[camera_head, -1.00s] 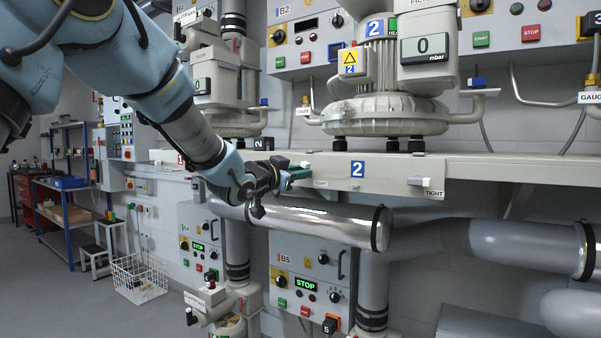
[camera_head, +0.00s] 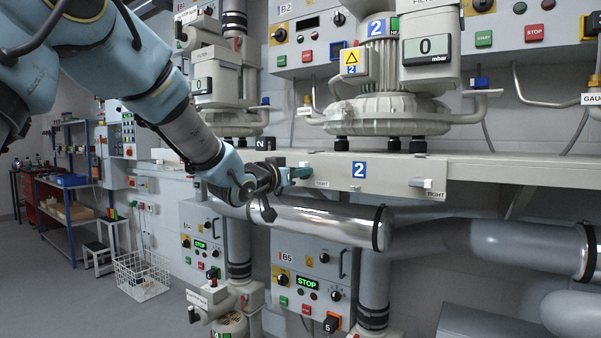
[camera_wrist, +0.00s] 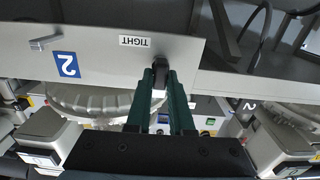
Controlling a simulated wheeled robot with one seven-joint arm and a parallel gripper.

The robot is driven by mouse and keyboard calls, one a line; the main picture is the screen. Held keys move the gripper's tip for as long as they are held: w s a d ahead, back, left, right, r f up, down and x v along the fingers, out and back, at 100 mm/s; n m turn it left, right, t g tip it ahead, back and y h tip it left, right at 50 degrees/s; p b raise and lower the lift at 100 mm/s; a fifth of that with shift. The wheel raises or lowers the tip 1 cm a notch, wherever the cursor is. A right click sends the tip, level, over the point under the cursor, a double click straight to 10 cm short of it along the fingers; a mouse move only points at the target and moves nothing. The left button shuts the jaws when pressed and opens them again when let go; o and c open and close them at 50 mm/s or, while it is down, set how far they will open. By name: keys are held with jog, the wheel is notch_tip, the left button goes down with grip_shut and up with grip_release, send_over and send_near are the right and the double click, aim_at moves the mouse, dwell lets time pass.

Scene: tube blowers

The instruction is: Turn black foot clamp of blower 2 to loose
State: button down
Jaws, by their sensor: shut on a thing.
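Blower 2 (camera_head: 385,115) stands on a grey shelf beam marked with a blue 2 plate (camera_head: 359,170). My gripper (camera_head: 298,173) is at the left part of the beam's front face, beside a small TIGHT label (camera_head: 322,184). In the wrist view, upside down, its green fingers (camera_wrist: 161,82) are shut on the dark handle of the black foot clamp (camera_wrist: 160,70), next to the TIGHT label (camera_wrist: 135,41). The fingers hide part of the clamp, so its exact angle is hard to tell.
A pale clamp handle (camera_head: 428,184) sits at the beam's right part, with its own TIGHT label; it also shows in the wrist view (camera_wrist: 45,42). A shiny metal pipe (camera_head: 320,222) runs just below my gripper. Another blower (camera_head: 225,100) stands to the left.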

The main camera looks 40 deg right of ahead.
jog(key=shift+f, duration=0.1)
jog(key=c, duration=0.8)
grip_release()
jog(key=b+v, duration=0.2)
jog(key=v, duration=0.9)
jog(key=shift+d, duration=0.1)
